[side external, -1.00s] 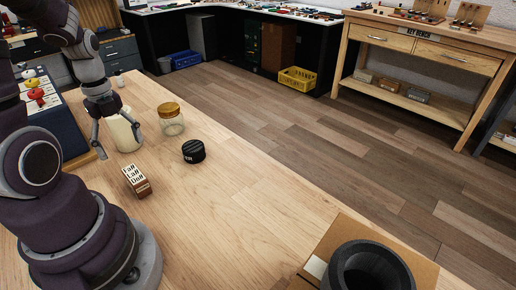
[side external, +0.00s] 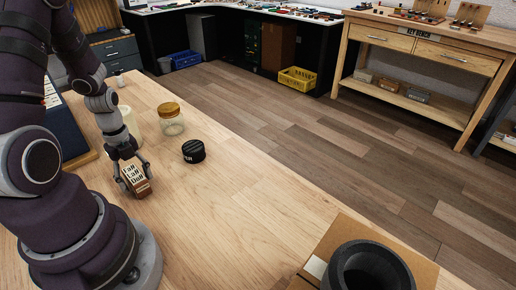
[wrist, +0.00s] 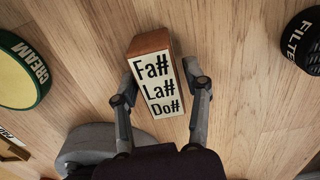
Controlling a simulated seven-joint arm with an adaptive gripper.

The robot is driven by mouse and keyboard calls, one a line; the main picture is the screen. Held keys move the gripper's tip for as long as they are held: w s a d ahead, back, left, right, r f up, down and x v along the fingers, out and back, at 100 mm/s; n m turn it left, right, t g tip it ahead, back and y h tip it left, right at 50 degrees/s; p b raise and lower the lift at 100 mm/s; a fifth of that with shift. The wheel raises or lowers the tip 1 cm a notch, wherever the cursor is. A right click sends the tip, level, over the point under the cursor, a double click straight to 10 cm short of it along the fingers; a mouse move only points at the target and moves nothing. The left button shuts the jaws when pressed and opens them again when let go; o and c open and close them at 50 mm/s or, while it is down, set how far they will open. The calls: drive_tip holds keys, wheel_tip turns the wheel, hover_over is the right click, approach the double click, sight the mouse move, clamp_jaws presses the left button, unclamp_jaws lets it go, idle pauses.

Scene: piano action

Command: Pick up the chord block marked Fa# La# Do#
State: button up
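The chord block (side external: 137,181) is a small brown block with a white label reading Fa# La# Do#. It stands on the wooden table in the side external view. The wrist view shows its label (wrist: 162,86) facing the camera. My gripper (side external: 133,180) is down at the block. In the wrist view my gripper (wrist: 158,76) has one finger on each side of the block, very close to its side faces. I cannot tell whether both fingers press on it. The block shows no clear lift off the table.
A black round FILTER container (side external: 194,151) stands to the right of the block. A glass jar (side external: 171,122) and a cream container (side external: 131,122) stand behind. A cardboard box with a dark cylinder (side external: 372,268) is at the front right. The middle of the table (side external: 240,205) is clear.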

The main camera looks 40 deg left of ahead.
clamp_jaws()
drive_tip(key=shift+r, duration=0.1)
